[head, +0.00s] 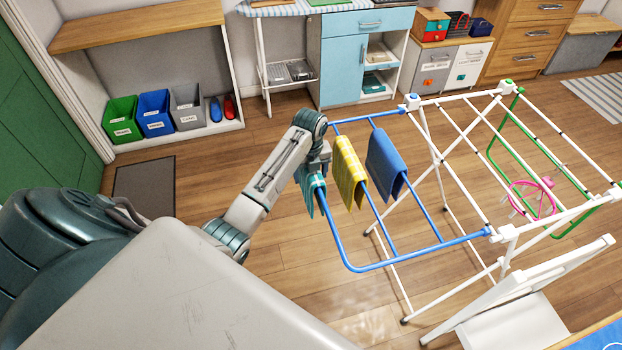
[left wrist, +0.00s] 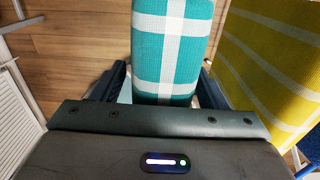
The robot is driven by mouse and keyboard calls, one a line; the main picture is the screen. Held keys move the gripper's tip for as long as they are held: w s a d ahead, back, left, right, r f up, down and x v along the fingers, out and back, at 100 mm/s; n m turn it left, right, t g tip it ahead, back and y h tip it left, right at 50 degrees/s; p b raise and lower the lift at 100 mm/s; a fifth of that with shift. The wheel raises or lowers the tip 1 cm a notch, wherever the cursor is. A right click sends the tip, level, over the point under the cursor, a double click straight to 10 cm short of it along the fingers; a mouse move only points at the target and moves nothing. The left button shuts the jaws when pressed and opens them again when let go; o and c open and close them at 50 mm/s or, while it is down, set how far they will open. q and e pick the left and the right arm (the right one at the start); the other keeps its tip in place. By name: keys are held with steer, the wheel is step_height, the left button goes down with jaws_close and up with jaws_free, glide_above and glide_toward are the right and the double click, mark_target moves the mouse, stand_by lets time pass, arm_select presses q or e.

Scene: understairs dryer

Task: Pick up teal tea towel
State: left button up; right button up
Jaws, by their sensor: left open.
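The teal tea towel (head: 312,192), with white checks, hangs over the outer blue rail of the drying rack's left wing. In the left wrist view the towel (left wrist: 172,42) fills the space ahead of my left gripper (left wrist: 160,90). The gripper's two dark fingers stand open, one on each side of the towel's width. In the head view my left gripper (head: 318,165) is at the towel and partly hides it. I cannot tell whether the fingers touch the cloth. My right gripper is not in view.
A yellow checked towel (head: 350,172) hangs close to the right of the teal one, with a blue towel (head: 384,160) beyond. The white drying rack (head: 465,150) stands on the wooden floor. Green, blue and grey bins (head: 122,122) stand at the left.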

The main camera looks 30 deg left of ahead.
arm_select(q)
steer(key=c, duration=1)
steer(key=shift+c, duration=0.4)
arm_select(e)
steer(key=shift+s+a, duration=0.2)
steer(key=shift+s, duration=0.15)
arm_select(q)
steer(key=shift+r, duration=0.1)
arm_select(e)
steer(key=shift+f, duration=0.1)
